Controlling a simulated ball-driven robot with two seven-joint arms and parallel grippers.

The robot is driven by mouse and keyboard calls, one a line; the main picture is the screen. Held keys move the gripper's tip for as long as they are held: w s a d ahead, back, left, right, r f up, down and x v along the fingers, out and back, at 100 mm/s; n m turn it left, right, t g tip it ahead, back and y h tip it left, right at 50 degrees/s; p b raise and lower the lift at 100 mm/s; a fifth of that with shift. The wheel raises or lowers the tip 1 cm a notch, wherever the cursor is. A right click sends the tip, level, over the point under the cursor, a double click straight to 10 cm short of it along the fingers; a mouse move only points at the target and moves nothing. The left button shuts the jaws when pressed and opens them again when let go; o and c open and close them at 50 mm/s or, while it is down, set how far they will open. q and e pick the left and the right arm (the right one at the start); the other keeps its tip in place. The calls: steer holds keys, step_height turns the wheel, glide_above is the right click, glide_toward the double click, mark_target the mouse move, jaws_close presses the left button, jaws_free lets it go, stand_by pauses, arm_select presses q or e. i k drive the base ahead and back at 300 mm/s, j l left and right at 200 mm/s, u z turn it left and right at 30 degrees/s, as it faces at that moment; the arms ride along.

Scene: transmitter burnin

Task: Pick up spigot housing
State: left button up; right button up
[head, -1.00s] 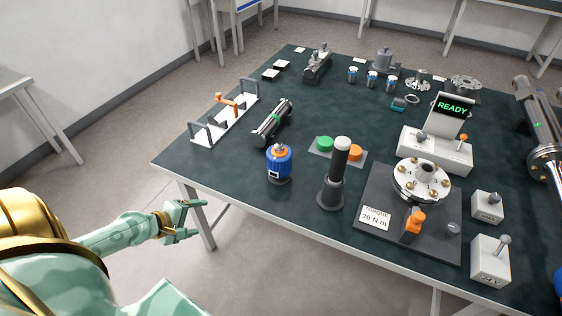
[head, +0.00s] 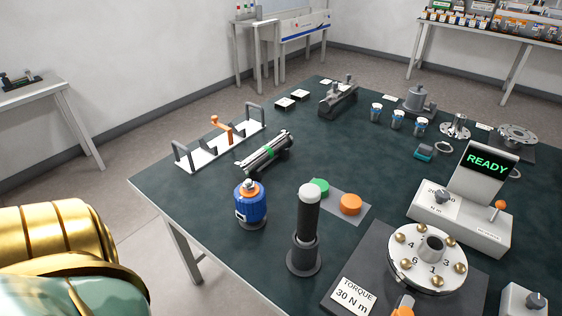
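No part is labelled as the spigot housing. A grey stepped cylinder on a broad base (head: 416,101) stands upright at the back of the table and looks most like it. A round metal flange (head: 427,259) with gold bolts, numbers and a raised hub lies on a dark fixture plate at the front right. Nothing of mine touches either part. Only a gold and pale green part of my arm shows at the lower left. Neither gripper is in view.
The left front corner of the tabletop is clear.

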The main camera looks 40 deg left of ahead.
mark_target(254, 209)
steer(key=i+l+u, duration=0.15)
steer(key=u, duration=1.55)
